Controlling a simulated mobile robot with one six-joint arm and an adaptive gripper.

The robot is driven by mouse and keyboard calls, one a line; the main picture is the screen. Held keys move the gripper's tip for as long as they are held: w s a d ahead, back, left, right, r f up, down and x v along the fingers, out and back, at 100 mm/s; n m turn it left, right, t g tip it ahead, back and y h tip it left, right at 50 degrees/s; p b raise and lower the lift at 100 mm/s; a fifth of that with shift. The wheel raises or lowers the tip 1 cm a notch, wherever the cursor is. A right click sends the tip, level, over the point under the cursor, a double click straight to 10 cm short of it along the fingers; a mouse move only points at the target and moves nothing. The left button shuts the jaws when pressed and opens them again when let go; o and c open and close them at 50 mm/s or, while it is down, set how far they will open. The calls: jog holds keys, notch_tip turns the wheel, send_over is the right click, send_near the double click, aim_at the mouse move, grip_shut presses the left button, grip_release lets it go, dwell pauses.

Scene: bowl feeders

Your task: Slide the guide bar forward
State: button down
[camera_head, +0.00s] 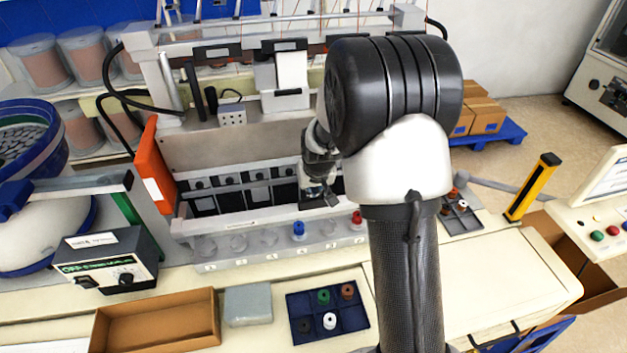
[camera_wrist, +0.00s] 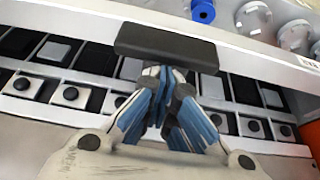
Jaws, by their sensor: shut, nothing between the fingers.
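A long pale guide bar (camera_head: 245,222) runs along the front of a row of dark slots on the machine. It also crosses the top of the wrist view (camera_wrist: 70,25). A black block (camera_wrist: 165,47), apparently its handle, sits on the bar's slot side. My gripper (camera_head: 318,190) is lowered over the row, towards its right end. In the wrist view its blue-padded fingers (camera_wrist: 167,78) are together and empty, with their tips close at the block. Whether they touch it I cannot tell.
Clear cups (camera_head: 238,243), a blue spool (camera_head: 298,231) and a red spool (camera_head: 357,220) stand on the ledge before the bar. An orange panel (camera_head: 155,175) closes the left end. A blue tray (camera_head: 340,331) and cardboard box (camera_head: 155,340) lie in front.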

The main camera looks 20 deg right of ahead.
notch_tip(320, 180, up, 8)
jog(key=p, duration=0.4)
jog(key=shift+w, duration=0.1)
dwell(0.4)
jog(key=s+a+r+n+b, duration=0.1)
jog(key=s+a+r+b, duration=0.1)
jog(key=s+a+b, duration=0.35)
jog(key=s+a+r+b, duration=0.1)
jog(key=s+a+b, duration=0.1)
jog(key=s+b, duration=0.6)
jog(key=s+a+f+b, duration=0.2)
jog(key=s+f+b, duration=0.1)
jog(key=s, duration=0.6)
jog(key=s+a+f+n+b, duration=0.1)
jog(key=s+a+f+b, duration=0.1)
jog(key=s, duration=0.8)
notch_tip(320, 180, down, 2)
jog(key=shift+s+f+y+b, duration=0.1)
jog(key=shift+s+y+b, duration=0.25)
jog(key=shift+b, duration=0.5)
jog(key=shift+w+d, duration=0.15)
